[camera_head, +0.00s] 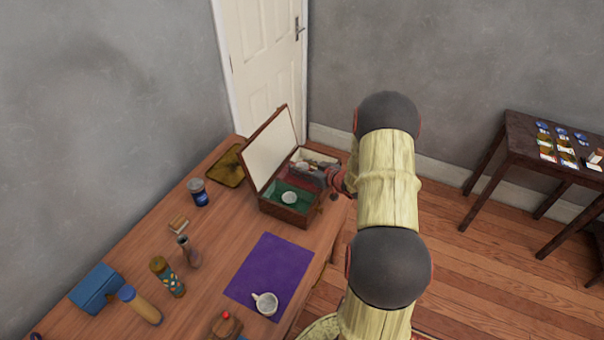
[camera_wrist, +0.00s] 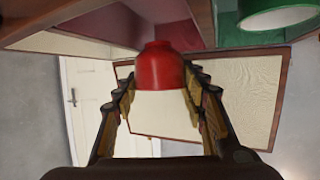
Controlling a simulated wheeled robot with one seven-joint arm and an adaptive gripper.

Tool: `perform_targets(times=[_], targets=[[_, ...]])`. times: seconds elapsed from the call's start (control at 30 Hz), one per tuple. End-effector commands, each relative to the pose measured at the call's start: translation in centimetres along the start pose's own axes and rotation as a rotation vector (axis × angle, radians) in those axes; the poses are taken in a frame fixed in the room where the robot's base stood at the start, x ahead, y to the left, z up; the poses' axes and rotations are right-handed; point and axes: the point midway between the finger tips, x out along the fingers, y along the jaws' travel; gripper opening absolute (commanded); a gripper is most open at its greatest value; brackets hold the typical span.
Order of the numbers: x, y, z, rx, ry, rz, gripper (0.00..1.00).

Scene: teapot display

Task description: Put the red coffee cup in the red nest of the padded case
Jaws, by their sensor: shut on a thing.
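The padded case (camera_head: 283,213) stands open on the wooden table, its pale-lined lid (camera_head: 272,150) raised. My gripper (camera_head: 322,172) is at the case's right side, partly over it. In the wrist view my gripper (camera_wrist: 165,95) is shut on the red coffee cup (camera_wrist: 160,68), whose red body shows between the fingers. The red nest (camera_wrist: 185,28) shows just beyond the cup, beside the green nest (camera_wrist: 232,34). In the head view my gripper and arm hide the cup and much of the red nest. I cannot tell whether the cup touches the nest.
A white cup (camera_head: 289,197) sits in the green nest (camera_head: 275,187). A can (camera_head: 198,193), bottles and a blue box (camera_head: 96,289) stand left. A dark side table (camera_head: 520,150) is at right.

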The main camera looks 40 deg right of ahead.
Motion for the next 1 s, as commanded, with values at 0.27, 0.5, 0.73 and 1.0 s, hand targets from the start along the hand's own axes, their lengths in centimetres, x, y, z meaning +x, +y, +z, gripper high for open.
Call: perform_targets(times=[0.27,0.5,0.73,1.0], targets=[[0.8,0.0,2.1,0.002,-0.001,0.001,0.17],[0.9,0.0,2.5,0.002,-0.002,0.0,0.17],[1.1,-0.1,3.0,0.002,-0.002,0.0,0.17],[1.2,-0.1,3.3,0.002,-0.002,0.0,0.46]])
